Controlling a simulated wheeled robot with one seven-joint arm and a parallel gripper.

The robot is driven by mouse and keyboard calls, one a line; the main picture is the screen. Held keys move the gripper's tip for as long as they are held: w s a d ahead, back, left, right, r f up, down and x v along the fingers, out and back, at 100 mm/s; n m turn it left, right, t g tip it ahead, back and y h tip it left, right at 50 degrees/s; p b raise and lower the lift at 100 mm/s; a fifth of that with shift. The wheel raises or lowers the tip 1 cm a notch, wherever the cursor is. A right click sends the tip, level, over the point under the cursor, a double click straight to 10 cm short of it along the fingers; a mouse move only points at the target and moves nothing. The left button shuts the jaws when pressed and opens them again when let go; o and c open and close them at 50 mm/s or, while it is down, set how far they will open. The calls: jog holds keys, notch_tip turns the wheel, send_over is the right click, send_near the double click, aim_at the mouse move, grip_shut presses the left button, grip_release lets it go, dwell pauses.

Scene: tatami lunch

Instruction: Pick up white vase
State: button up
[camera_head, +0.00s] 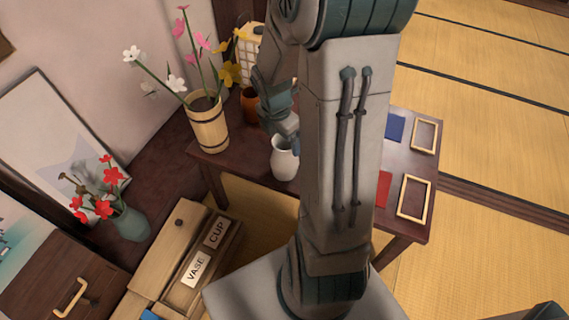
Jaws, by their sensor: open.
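The white vase (284,163) stands upright on the dark wooden table (236,170), near its front edge and left of my arm. My gripper (290,137) is just above the vase's mouth, at the end of my bent arm. Its fingers are small in the picture and partly overlap the vase's rim. I cannot tell whether they touch the vase. The vase's lower body is in plain view.
A wooden bucket vase (208,127) with flowers and a brown cup (249,105) stand left of my gripper. Frames (414,197) and red and blue cards (395,127) lie right of my arm. Boxes labelled VASE (195,268) and CUP stand in front.

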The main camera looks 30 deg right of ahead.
aim_at(285, 145)
jog(key=shift+w+d+f+b, duration=0.1)
jog(key=shift+d+f+b, duration=0.1)
jog(key=shift+f+b, duration=0.5)
jog(key=shift+w+d+f+b, duration=0.1)
jog(key=shift+d+f+b, duration=0.15)
jog(key=shift+f, duration=0.8)
jog(key=shift+d+f+b, duration=0.2)
jog(key=shift+f+b, duration=0.3)
jog(key=shift+f, duration=0.4)
jog(key=shift+r, duration=0.1)
jog(key=c, duration=1.7)
jog(key=shift+c, duration=0.6)
jog(key=shift+r, duration=0.15)
